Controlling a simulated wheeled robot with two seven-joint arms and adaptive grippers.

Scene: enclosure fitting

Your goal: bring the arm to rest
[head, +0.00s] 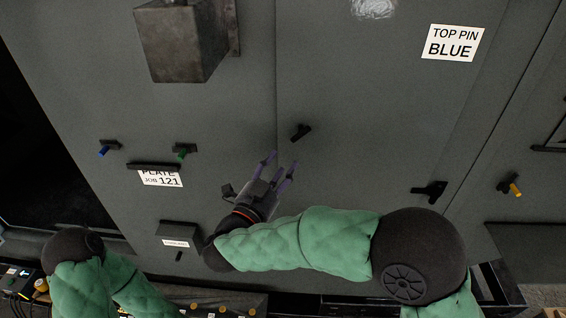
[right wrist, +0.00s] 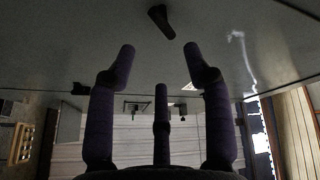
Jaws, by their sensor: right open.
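My right gripper (head: 274,172) is open and empty in front of the grey enclosure panel (head: 350,120). Its fingers point up toward a small black handle (head: 301,132) on the panel and are apart from it. In the right wrist view the spread fingers (right wrist: 162,75) have nothing between them, and the dark handle (right wrist: 161,20) lies beyond their tips. My right arm reaches in from the lower right. At the lower left a green-sleeved part of my left arm shows, but its gripper is not in view.
The panel carries a blue pin (head: 103,151), a green pin (head: 182,153), a yellow pin (head: 514,189), a black handle (head: 430,191) and a grey box (head: 180,40). Labels read "TOP PIN BLUE" (head: 453,43) and "PLATE JOB 121" (head: 161,178). Cluttered equipment (head: 20,283) stands at lower left.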

